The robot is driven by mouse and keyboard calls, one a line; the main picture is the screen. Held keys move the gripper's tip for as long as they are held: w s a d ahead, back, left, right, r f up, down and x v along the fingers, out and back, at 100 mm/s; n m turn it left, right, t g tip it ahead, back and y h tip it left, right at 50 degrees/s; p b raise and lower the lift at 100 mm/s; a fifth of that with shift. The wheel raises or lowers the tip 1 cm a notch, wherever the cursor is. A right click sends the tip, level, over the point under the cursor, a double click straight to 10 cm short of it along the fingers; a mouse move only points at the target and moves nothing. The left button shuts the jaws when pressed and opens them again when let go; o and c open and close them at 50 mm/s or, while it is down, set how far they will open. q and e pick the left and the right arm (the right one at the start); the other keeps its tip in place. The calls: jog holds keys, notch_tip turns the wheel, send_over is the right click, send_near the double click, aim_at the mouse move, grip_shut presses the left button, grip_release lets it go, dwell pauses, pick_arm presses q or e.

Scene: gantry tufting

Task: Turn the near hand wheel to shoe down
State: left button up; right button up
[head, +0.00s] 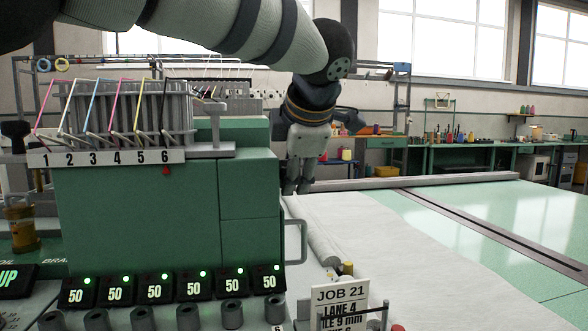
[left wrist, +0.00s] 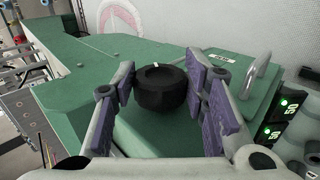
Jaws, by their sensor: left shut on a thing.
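My left gripper (head: 298,186) reaches down past the right side of the green machine head (head: 135,215) in the head view. In the left wrist view its purple-padded fingers (left wrist: 162,84) stand on both sides of a black round hand wheel (left wrist: 161,97) and are shut on it. The wheel has a small white mark on its top and sits over a green housing (left wrist: 150,135). In the head view the wheel cannot be made out. The shoe is not clearly seen. My right gripper is not in view.
White cloth (head: 375,265) lies over the bed at right. A JOB 21 card (head: 339,297) stands at the front. Numbered coloured levers (head: 105,157) top the machine. A grey handle (head: 297,241) juts from its right side. A metal handle (left wrist: 256,77) is close to the gripper.

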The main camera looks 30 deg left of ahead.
pick_arm(q)
jog(key=t+y, duration=0.2)
jog(key=shift+s+d+f+t, duration=0.15)
jog(key=shift+f+t, duration=0.1)
jog(key=shift+t, duration=0.15)
jog(key=shift+f+t+y, duration=0.15)
jog(key=shift+t+y, duration=0.75)
jog(key=shift+t, duration=0.2)
jog(key=o, duration=1.2)
jog(key=v, duration=1.2)
jog(key=shift+f, duration=0.1)
